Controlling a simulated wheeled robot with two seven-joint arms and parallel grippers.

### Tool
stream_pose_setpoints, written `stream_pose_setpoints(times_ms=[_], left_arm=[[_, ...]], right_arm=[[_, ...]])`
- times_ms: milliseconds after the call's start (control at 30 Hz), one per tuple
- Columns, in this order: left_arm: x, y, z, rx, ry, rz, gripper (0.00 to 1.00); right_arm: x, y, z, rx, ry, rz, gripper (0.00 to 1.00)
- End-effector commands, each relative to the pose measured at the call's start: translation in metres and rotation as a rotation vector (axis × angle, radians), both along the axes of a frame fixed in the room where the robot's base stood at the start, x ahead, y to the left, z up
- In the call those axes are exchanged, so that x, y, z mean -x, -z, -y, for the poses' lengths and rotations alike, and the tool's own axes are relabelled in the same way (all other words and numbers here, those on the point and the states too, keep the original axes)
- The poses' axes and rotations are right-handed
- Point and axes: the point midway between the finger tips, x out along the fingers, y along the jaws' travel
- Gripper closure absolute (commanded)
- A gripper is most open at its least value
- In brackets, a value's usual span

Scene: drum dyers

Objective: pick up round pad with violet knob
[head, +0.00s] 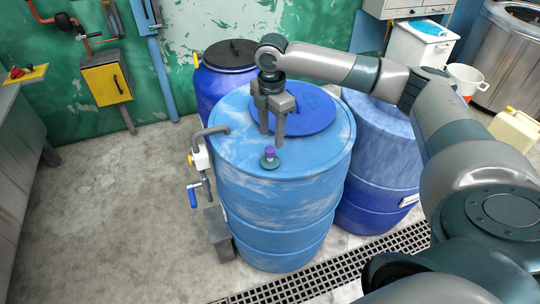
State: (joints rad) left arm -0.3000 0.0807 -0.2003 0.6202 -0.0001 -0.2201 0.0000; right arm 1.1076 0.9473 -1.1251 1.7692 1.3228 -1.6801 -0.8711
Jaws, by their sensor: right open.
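The round pad (269,164) is a small dark grey-green disc with a violet knob (270,152) standing up from it. It lies on the top of the light blue drum (235,150), near the front. My right gripper (272,139) points down over the drum top, its two fingers apart and empty. The fingertips are just behind and above the knob in the picture; I cannot tell the exact gap. My left gripper is not in view.
A darker blue round lid (316,112) lies on the drum top behind the gripper. A grey pipe with a valve (198,158) and blue-handled crank (194,196) stands at the drum's left side. Other blue drums (376,190) stand close behind and right. Open floor (110,220) lies left.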

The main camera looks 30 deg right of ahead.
Motion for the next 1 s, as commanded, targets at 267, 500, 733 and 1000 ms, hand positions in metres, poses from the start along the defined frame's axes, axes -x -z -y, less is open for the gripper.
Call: stream_pose_setpoints(times_ms=[267, 500, 733, 1000], left_arm=[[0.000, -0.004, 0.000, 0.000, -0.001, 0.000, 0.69], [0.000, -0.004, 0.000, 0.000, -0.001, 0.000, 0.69], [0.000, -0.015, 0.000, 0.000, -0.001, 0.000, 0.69], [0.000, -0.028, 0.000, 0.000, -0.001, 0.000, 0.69]], right_arm=[[0.000, 0.014, 0.000, 0.000, -0.001, 0.000, 0.54], [0.000, 0.014, 0.000, 0.000, -0.001, 0.000, 0.54], [0.000, 0.026, -0.002, 0.001, -0.001, -0.002, 0.54], [0.001, 0.060, -0.003, 0.000, -0.001, -0.002, 0.54]])
